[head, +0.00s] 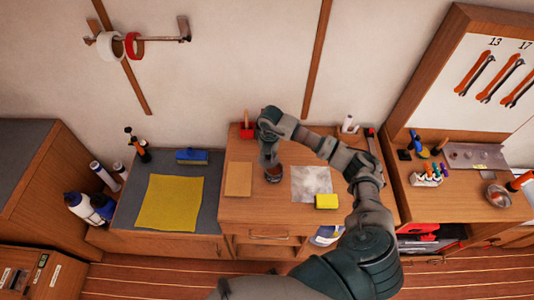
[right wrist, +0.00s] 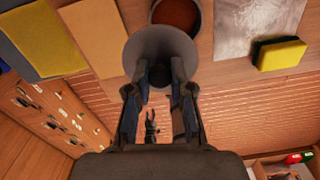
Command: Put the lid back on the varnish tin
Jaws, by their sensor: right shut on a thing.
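The varnish tin (head: 274,175) stands open on the wooden bench top. In the right wrist view the tin (right wrist: 176,14) shows reddish-brown varnish inside, cut off by the top edge. My right gripper (head: 268,162) points down at the tin; in the right wrist view the gripper (right wrist: 160,80) is shut on the dark knob of the round grey lid (right wrist: 146,48). The lid overlaps the tin's near rim in that view, off to its near side; whether they touch I cannot tell. The lid is not clear in the head view. My left gripper is not in view.
A tan sheet (head: 238,179) lies left of the tin. A grey sheet (head: 311,184) and a yellow sponge (head: 326,202) lie right of it. A red object (head: 247,131) stands behind. A yellow cloth (head: 168,202) and a blue brush (head: 192,156) lie on the left counter.

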